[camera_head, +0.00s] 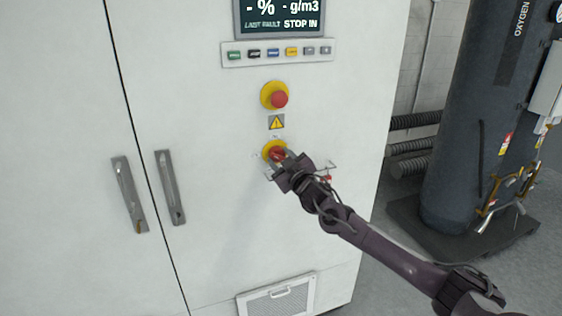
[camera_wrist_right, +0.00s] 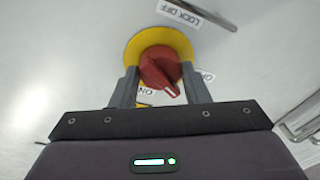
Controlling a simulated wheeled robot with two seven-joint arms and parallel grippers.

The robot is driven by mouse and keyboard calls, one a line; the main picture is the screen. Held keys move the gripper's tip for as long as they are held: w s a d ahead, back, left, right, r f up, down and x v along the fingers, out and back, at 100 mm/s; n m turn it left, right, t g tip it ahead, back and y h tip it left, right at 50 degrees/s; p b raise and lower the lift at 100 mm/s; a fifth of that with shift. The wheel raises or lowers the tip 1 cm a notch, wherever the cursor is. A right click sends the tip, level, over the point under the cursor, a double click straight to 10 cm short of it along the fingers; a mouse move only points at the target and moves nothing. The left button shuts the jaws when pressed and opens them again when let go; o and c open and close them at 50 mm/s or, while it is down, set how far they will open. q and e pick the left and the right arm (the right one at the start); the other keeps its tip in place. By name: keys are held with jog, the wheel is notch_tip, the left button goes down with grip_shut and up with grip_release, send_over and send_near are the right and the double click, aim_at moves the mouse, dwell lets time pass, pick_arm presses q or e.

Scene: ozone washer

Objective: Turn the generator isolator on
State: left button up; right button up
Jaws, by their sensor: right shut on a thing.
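The generator isolator is a red rotary knob (camera_wrist_right: 160,70) on a yellow round plate (camera_wrist_right: 150,42), set in the white cabinet door. In the right wrist view, labels reading "LOCK OFF" and "ON" lie around it, with another label partly hidden by a finger. The knob's white pointer mark is tilted toward the lower right of that view. My right gripper (camera_wrist_right: 163,88) is shut on the knob, one finger on each side. In the head view the isolator (camera_head: 272,150) is partly hidden behind my right gripper (camera_head: 284,162). My left gripper is not in view.
Above the isolator are a warning sign (camera_head: 276,122), a red emergency stop button (camera_head: 279,98), a button row (camera_head: 278,52) and a display (camera_head: 280,18) reading "STOP IN". Two door handles (camera_head: 170,188) are at left. A dark oxygen tank (camera_head: 480,120) stands at right.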

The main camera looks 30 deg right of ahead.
jog(key=m, duration=0.3)
jog(key=m+h, duration=0.1)
jog(key=m, duration=0.3)
jog(key=shift+a+f+t, duration=0.1)
jog(key=shift+f+t, duration=0.05)
jog(key=shift+t, duration=0.15)
jog(key=m+h, duration=0.1)
jog(key=m, duration=0.5)
jog(key=shift+m, duration=0.4)
jog(key=o, duration=1)
jog(key=shift+c, duration=0.2)
jog(key=shift+s, duration=0.1)
